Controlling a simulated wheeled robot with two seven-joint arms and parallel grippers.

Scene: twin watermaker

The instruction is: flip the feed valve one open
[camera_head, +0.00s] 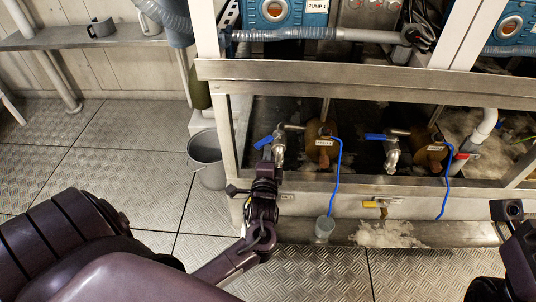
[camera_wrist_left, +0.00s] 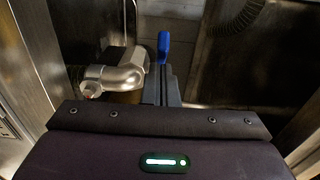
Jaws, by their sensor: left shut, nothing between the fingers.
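The left valve, by the brown fitting with a label I read as feed one (camera_head: 323,143), has a blue lever handle (camera_head: 262,142) and a metal body (camera_head: 279,152). The handle points out to the left. My left gripper (camera_head: 267,154) is shut and empty, just below the handle and beside the valve body. In the left wrist view the blue handle (camera_wrist_left: 164,44) is just past the shut fingertips (camera_wrist_left: 163,72), and a metal elbow (camera_wrist_left: 122,76) is close on their left. I cannot tell whether fingers and handle touch. My right gripper's fingers do not show.
A second blue-handled valve (camera_head: 388,150) stands to the right, and a red-handled one (camera_head: 462,156) further right. A metal frame rail (camera_head: 380,78) crosses above the valves. A grey bucket (camera_head: 207,158) stands left of the frame. The floor at left is open.

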